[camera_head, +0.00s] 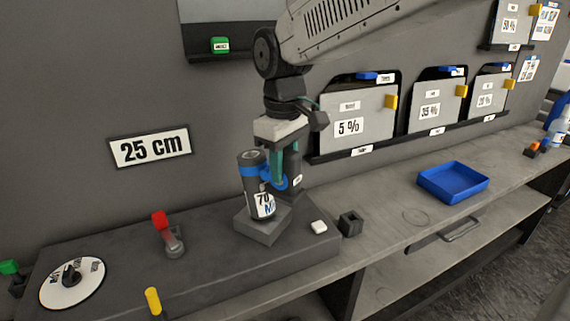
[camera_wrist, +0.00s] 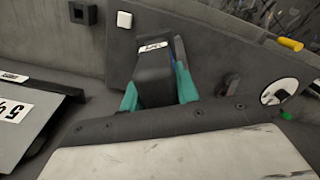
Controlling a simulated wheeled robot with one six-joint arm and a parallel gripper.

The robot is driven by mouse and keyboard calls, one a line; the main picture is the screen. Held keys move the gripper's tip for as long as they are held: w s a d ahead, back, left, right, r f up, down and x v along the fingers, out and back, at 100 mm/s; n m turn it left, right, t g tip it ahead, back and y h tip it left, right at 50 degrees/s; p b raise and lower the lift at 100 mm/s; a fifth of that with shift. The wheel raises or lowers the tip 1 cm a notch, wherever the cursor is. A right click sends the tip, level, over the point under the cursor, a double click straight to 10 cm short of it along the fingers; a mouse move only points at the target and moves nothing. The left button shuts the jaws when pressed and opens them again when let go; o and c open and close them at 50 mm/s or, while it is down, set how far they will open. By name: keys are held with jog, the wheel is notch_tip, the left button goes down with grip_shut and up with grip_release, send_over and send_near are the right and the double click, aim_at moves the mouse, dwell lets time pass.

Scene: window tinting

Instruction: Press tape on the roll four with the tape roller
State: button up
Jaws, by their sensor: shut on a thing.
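A dark roll (camera_head: 250,180) with a blue band near its top and a white label reading "70" stands upright in a square grey holder (camera_head: 262,229). My gripper (camera_head: 284,172) points down just right of the roll, its teal fingers shut on a dark tool, apparently the tape roller (camera_head: 295,172), which bears a small white label. A blue part beside the fingers overlaps the roll's side; I cannot tell whether it touches. In the wrist view, the roller (camera_wrist: 155,75) is a dark block between the teal fingers, and it hides the roll's front.
A white button (camera_head: 318,227) and a small dark square socket (camera_head: 350,223) lie right of the holder. A red-topped lever (camera_head: 166,230) and a white dial (camera_head: 72,283) stand left. A blue tray (camera_head: 453,181) sits on the right counter. Labelled panels (camera_head: 355,118) hang on the wall.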

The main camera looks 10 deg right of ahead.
dwell(0.3)
jog(key=s+d, duration=0.4)
jog(key=shift+s, duration=0.15)
dwell(0.5)
jog(key=shift+d, duration=0.1)
